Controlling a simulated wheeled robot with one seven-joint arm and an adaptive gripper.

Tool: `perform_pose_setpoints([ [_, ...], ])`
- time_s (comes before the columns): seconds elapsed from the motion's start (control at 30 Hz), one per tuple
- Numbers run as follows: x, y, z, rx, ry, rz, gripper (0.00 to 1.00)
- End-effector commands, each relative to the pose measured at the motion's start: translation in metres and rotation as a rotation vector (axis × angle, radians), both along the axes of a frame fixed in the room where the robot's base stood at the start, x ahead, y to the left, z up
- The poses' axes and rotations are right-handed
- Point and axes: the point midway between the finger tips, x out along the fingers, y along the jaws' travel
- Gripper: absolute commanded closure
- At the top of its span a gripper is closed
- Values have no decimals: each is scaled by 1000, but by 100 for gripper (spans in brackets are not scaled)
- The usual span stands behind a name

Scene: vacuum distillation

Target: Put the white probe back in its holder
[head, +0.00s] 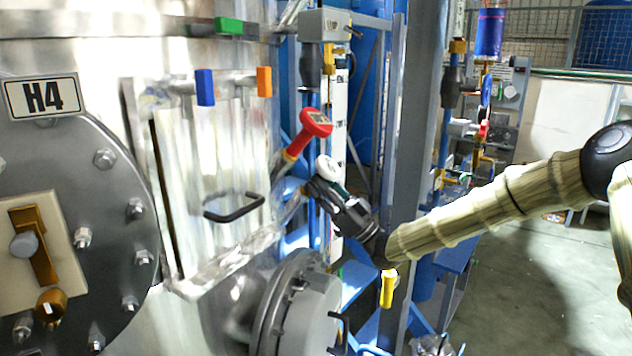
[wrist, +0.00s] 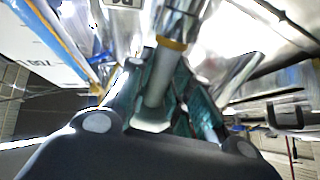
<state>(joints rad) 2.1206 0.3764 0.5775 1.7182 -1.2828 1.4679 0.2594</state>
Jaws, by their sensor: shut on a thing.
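The white probe (head: 327,167) shows its round white head at the tip of my gripper (head: 326,186) in the head view, beside the vessel wall. My gripper is shut on it, and the dark fingers hide most of its body. In the wrist view a pale grey shaft (wrist: 161,78) lies between the fingers of my gripper (wrist: 160,105). It lines up with a shiny metal tube (wrist: 185,18) that has a gold ring (wrist: 172,44). I cannot tell whether the shaft is inside the tube or only in front of it. The holder is not clear in the head view.
A red-headed probe (head: 315,122) sits tilted just above my gripper. A black handle (head: 234,208) juts from the metal vessel at left. A round flange (head: 297,310) is below, and a grey column (head: 408,130) stands close at right. Open floor lies further right.

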Motion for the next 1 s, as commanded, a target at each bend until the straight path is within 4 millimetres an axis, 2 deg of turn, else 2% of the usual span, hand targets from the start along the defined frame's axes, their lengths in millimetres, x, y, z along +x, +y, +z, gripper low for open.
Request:
perform_pose_setpoints([
  [1.0, -5, -13, 17, 1, -1, -1, 100],
])
